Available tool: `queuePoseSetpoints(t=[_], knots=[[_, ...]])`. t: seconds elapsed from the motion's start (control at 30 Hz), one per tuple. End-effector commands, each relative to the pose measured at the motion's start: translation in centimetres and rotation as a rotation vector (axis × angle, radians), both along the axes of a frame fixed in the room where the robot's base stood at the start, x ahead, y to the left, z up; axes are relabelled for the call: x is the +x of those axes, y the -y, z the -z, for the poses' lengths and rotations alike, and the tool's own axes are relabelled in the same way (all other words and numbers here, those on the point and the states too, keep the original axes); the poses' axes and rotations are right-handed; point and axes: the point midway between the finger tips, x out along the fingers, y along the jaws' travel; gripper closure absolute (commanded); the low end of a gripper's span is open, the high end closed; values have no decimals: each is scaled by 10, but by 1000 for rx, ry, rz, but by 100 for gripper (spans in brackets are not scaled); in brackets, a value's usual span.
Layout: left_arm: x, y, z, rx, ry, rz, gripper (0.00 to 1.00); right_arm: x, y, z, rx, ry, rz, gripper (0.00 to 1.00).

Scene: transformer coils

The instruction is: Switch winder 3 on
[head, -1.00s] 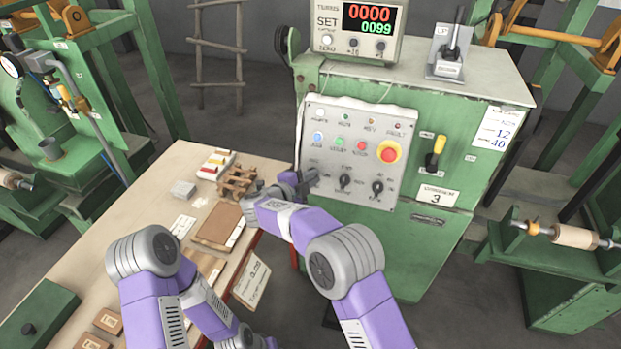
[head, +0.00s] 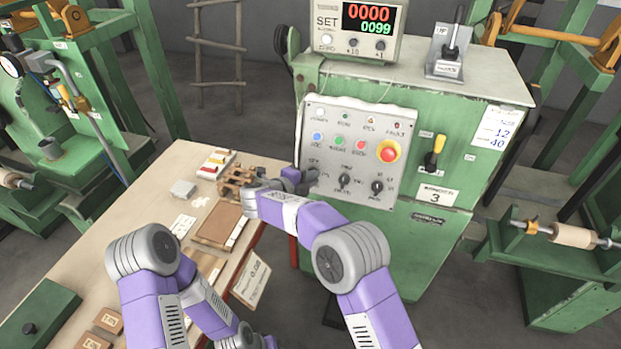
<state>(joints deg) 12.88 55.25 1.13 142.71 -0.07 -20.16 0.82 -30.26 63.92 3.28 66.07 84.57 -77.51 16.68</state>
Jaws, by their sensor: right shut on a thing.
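Winder 3's green cabinet (head: 445,240) carries a plate with the number 3 (head: 436,195). Its grey control panel (head: 330,110) has a red emergency button (head: 389,151) on a yellow collar, coloured push buttons, and two black rotary knobs (head: 344,181) and (head: 377,187). A yellow-handled lever (head: 435,155) stands right of the panel, tilted slightly right. My right gripper (head: 309,178) is at the panel's lower left, shut on a switch there that it mostly hides. My left arm shows at the bottom left; its gripper is out of view.
A counter (head: 368,25) on the cabinet reads 0000 over 0099. A lever box (head: 449,62) stands beside it. A workbench (head: 165,195) left of the cabinet holds a wooden coil form (head: 238,180), a brown board (head: 218,224) and small blocks. Other green machines stand at both sides.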

Motion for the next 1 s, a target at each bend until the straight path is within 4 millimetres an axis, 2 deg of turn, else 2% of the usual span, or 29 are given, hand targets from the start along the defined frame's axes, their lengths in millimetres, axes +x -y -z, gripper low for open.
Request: queuePoseSetpoints(t=[0.1,0.13,0.3,0.67,1.0], knots=[[0,0,0,0,0,0,57,0,-1,1,4,-1,0,100],[0,0,0,0,0,0,57,0,-1,1,4,-1,0,87],[0,0,0,0,0,0,57,0,-1,1,2,-1,-1,63],[0,0,-2,0,0,0,57,-5,-5,-3,1,-1,-2,63],[0,0,-13,0,0,0,57,-43,-39,-23,1,0,-3,63]])
